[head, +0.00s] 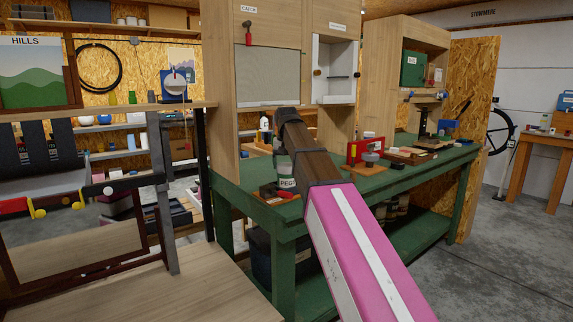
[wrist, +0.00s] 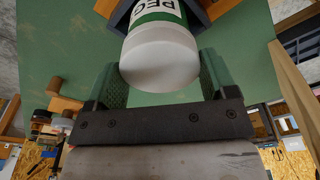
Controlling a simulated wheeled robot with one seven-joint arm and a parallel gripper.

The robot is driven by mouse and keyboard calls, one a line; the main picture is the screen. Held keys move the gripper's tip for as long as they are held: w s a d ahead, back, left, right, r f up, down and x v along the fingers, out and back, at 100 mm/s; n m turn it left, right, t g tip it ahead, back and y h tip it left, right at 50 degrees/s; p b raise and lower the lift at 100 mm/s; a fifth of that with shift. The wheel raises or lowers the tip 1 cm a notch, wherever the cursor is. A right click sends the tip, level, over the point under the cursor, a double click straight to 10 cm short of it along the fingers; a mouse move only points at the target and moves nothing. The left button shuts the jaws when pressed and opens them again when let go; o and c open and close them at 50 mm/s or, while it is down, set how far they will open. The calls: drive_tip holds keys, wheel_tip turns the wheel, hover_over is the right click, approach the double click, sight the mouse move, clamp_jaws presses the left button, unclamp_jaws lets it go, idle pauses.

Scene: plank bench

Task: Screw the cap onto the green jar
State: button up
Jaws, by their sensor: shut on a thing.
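The green jar (head: 286,172) stands upright on the green bench, left of my arm in the head view, with a white label reading PEGS. In the wrist view the jar (wrist: 158,18) shows its green band and part of the label. The white cap (wrist: 158,62) is at the jar's mouth, in line with it. My gripper (wrist: 159,68) is shut on the cap, one green finger on each side. I cannot tell how far the cap is threaded. My arm hides much of the gripper in the head view.
To the right on the green bench (head: 440,160) are a red box (head: 366,151) and a wooden board with a grey round piece (head: 370,158). A tall wooden cabinet stands behind the bench.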

drive_tip(key=shift+m, duration=1.1)
drive_tip(key=o, duration=0.8)
